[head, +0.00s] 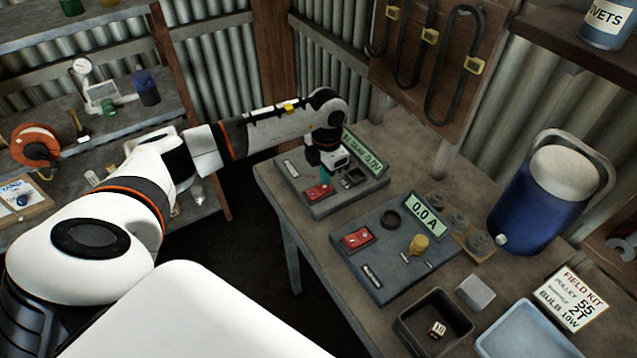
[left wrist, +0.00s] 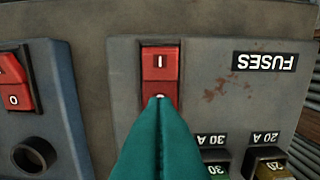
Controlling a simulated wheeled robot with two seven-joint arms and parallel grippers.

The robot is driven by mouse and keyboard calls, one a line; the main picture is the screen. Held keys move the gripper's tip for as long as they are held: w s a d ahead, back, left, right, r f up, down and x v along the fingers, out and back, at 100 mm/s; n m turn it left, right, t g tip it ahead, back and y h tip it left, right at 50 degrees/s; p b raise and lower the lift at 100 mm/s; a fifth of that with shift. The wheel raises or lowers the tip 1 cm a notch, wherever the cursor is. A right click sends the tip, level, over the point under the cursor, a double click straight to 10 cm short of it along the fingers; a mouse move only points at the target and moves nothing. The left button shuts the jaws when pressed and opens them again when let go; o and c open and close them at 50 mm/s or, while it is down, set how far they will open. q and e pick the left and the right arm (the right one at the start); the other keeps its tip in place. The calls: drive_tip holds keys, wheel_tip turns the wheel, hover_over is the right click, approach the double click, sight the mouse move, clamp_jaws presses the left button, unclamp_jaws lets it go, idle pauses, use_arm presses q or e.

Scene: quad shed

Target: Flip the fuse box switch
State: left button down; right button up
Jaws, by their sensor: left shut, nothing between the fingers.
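The fuse box (head: 345,197) is a grey panel at the back left of the workbench. Its red rocker switch (head: 318,192) also shows in the left wrist view (left wrist: 161,66), with the "I" half clear and the "O" half partly hidden by my fingertips. An upside-down "FUSES" label (left wrist: 265,62) sits beside it. My left gripper (head: 325,180) is shut and empty, its teal fingers (left wrist: 160,103) pointing at the "O" half. I cannot tell whether they touch it. My right gripper is not in view.
A second grey panel (head: 375,268) with its own red switch (head: 357,238) and yellow knob (head: 419,243) stands in front. A blue cooler (head: 530,212), dark tray (head: 407,328) and blue tray (head: 500,343) take up the bench's right side. Shelves line the left wall.

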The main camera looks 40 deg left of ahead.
sight(325, 187)
use_arm(q)
drive_tip(key=shift+f+b, duration=0.7)
drive_tip(key=shift+f, duration=0.25)
drive_tip(key=shift+r, duration=0.1)
drive_tip(key=shift+r+p, duration=2.2)
drive_tip(key=shift+r, duration=1.3)
